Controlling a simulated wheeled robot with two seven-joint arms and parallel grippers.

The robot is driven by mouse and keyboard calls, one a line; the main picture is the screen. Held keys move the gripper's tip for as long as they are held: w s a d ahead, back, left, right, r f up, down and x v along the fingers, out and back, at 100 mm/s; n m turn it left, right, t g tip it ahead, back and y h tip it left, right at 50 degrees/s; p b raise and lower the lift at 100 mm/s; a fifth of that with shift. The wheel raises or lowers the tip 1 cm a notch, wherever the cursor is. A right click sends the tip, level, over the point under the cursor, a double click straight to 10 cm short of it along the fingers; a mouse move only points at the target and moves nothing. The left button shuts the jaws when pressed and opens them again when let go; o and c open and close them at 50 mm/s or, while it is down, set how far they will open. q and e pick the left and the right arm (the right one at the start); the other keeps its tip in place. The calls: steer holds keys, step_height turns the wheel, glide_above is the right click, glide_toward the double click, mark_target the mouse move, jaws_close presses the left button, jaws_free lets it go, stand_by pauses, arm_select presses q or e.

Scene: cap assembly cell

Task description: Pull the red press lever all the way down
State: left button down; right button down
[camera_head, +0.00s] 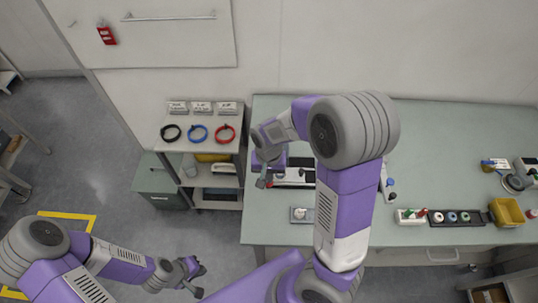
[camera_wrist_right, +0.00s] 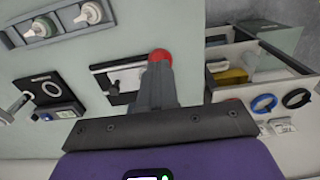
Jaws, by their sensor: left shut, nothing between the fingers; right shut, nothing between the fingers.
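The red press lever shows as a red round knob (camera_wrist_right: 160,57) right at the tips of my right gripper (camera_wrist_right: 158,72) in the right wrist view. A small bit of red (camera_head: 270,184) also shows by that gripper (camera_head: 263,181) in the head view. The right gripper is shut with nothing between its fingers; I cannot tell whether it touches the knob. The lever's shaft is hidden. A dark plate with a white part (camera_wrist_right: 118,78) lies beside the fingers, partly hidden by them. My left gripper (camera_head: 195,271) is shut and empty, low over the floor, away from the table.
The green table (camera_head: 440,150) carries a black tray with several round parts (camera_head: 457,217) and a yellow bin (camera_head: 507,212) at right. A small device (camera_head: 301,214) lies near the front edge. A shelf with black, blue and red rings (camera_head: 225,134) stands left of the table.

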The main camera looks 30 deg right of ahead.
steer(key=shift+w+d+r+p, duration=0.1)
steer(key=shift+w+r+p, duration=0.05)
steer(key=shift+r+p, duration=0.8)
steer(key=shift+r, duration=0.1)
steer(key=shift+s+a+r+p, duration=0.15)
steer(key=shift+r+p, duration=0.55)
steer(key=shift+r, duration=0.1)
steer(key=shift+s+a+r+p, duration=0.1)
steer(key=shift+s+r+p, duration=0.05)
steer(key=shift+r+p, duration=0.55)
steer(key=shift+w+d+r+p, duration=0.1)
steer(key=shift+r+p, duration=1.25)
steer(key=shift+r, duration=0.15)
step_height(320, 180, up, 5)
steer(key=p, duration=0.4)
